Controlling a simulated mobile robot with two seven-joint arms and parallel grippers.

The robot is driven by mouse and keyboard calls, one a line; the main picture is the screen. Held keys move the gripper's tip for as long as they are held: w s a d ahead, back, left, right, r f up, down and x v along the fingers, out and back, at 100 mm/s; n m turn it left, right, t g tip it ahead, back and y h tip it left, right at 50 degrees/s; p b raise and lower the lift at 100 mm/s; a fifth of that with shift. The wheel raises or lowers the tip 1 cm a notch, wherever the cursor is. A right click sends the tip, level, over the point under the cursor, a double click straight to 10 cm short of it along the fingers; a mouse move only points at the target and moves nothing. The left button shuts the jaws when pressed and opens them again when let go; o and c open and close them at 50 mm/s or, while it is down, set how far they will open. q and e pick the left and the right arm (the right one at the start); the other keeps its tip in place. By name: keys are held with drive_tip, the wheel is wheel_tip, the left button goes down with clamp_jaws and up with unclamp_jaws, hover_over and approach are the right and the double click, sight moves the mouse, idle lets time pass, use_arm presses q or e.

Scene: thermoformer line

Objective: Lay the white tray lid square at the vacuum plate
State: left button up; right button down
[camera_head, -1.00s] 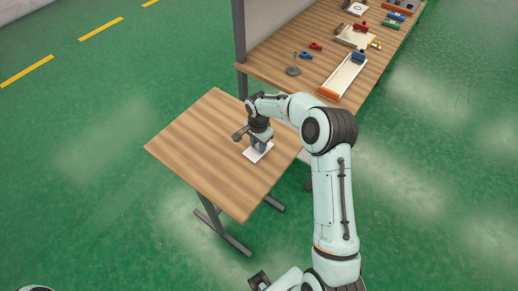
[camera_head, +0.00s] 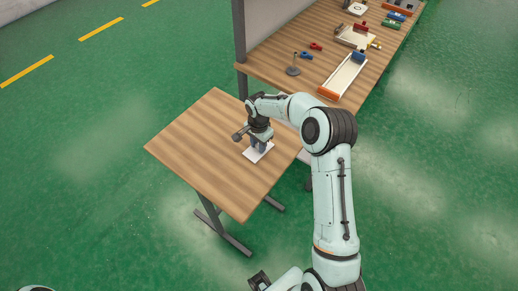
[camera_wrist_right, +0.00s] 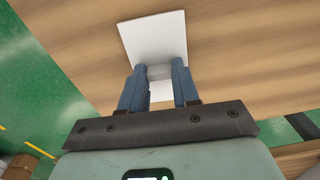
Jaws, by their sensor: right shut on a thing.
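The white tray lid (camera_head: 258,155) is a thin white square at the small wooden table. My right gripper (camera_head: 259,145) is over it, pointing down. In the right wrist view the lid (camera_wrist_right: 155,36) reaches out beyond the two blue fingers (camera_wrist_right: 159,82), which are shut on a pale raised part of it. I cannot tell whether the lid touches the tabletop or hangs just above it. I cannot make out a vacuum plate for certain. My left gripper does not show.
The small table (camera_head: 205,135) is otherwise bare, with free room left of the lid. A long bench (camera_head: 275,62) behind it holds a white tray with an orange end (camera_head: 345,75), a dark stand (camera_head: 293,70) and several small red and blue parts. A grey panel edges the bench.

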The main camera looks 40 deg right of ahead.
drive_tip(key=shift+s, duration=0.1)
idle(0.4)
drive_tip(key=shift+r+p, duration=1.25)
drive_tip(key=shift+r, duration=2.25)
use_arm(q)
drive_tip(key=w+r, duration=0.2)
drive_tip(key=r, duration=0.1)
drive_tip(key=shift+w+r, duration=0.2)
